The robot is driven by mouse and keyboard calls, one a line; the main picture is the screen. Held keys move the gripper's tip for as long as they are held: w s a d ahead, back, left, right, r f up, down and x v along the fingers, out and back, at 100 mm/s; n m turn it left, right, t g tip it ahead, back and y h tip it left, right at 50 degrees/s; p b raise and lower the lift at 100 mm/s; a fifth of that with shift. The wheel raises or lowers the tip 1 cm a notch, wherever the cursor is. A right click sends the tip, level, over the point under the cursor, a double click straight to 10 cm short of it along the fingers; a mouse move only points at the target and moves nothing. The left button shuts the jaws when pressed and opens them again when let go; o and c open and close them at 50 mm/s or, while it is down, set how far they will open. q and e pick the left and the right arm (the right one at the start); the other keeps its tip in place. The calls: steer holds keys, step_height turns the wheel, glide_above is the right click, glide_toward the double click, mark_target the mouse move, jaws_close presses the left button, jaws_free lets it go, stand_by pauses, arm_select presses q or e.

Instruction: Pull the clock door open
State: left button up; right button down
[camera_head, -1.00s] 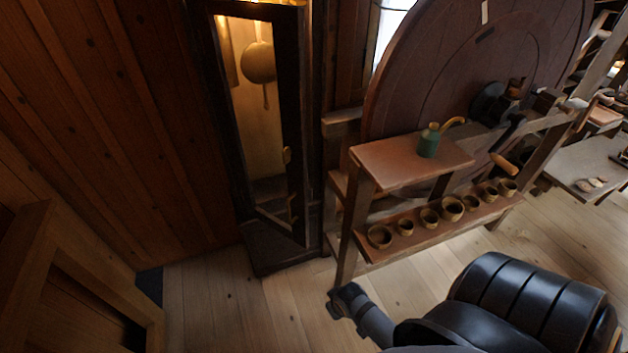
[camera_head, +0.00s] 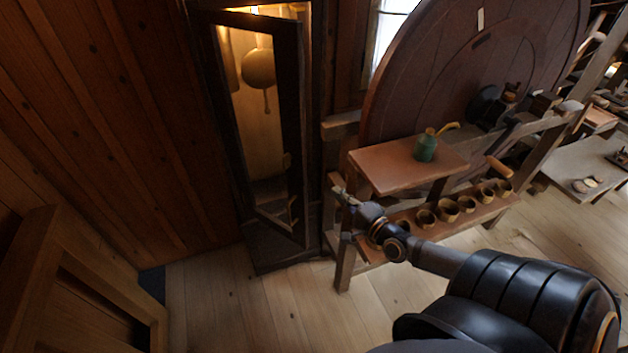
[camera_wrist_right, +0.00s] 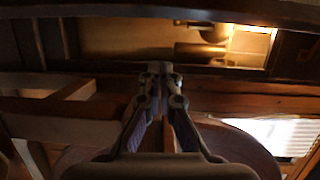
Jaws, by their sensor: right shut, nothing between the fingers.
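The tall dark clock case (camera_head: 314,120) stands against the wall, its inside lit warm. Its framed door (camera_head: 290,90) looks slightly ajar, with a lit strip above its top edge; I cannot tell how far. A small pull (camera_head: 287,160) sits on the door's right stile. The pendulum (camera_head: 258,68) hangs inside; its lit bob also shows in the right wrist view (camera_wrist_right: 215,34). My right gripper (camera_head: 338,193) is shut and empty, right of the door and apart from it. Its fingertips (camera_wrist_right: 160,69) point toward the case in the wrist view. My left gripper is out of view.
A wooden stand right of the clock has a shelf (camera_head: 385,172) bearing a green jug (camera_head: 426,147), with several small cups (camera_head: 449,206) below. A large round wheel (camera_head: 440,75) rises behind. Floor (camera_head: 225,300) before the clock is clear. A wooden frame (camera_head: 30,250) stands at left.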

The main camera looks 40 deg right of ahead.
steer(key=w+b, duration=0.4)
steer(key=w, duration=0.6)
steer(key=a+p, duration=0.1)
steer(key=s+a+p, duration=0.1)
steer(key=a, duration=0.1)
steer(key=shift+s+a+r+m+p, duration=0.2)
steer(key=shift+r+m+p, duration=0.1)
steer(key=shift+p, duration=0.1)
steer(key=shift+w, duration=0.1)
